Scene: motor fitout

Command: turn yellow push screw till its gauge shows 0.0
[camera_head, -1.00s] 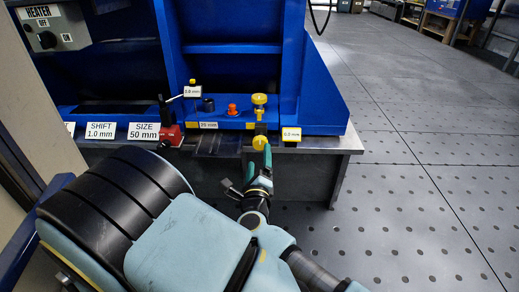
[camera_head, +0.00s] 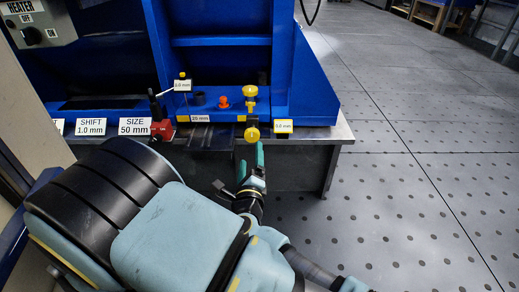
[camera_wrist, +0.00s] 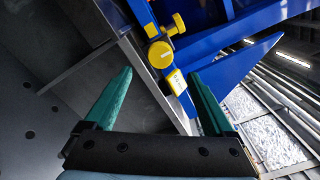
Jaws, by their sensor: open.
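A yellow knob, the front screw (camera_head: 252,134), sticks out from the edge of the blue machine. It shows in the wrist view (camera_wrist: 160,55) beyond the fingertips. A second yellow knob (camera_head: 250,91) stands upright above it. A small yellow-framed gauge (camera_head: 283,126) sits just right of the front screw; its digits are too small to read surely. It also shows in the wrist view (camera_wrist: 177,82). My gripper (camera_head: 251,157), with green fingers, is open and empty just below the front screw, apart from it. In the wrist view my gripper (camera_wrist: 160,77) has its fingers spread wide.
A red block with a black lever (camera_head: 162,124), an orange knob (camera_head: 224,102) and another small gauge (camera_head: 182,85) stand to the left. SIZE and SHIFT signs (camera_head: 135,126) are farther left. The metal table edge (camera_head: 325,138) runs beneath. Floor at right is clear.

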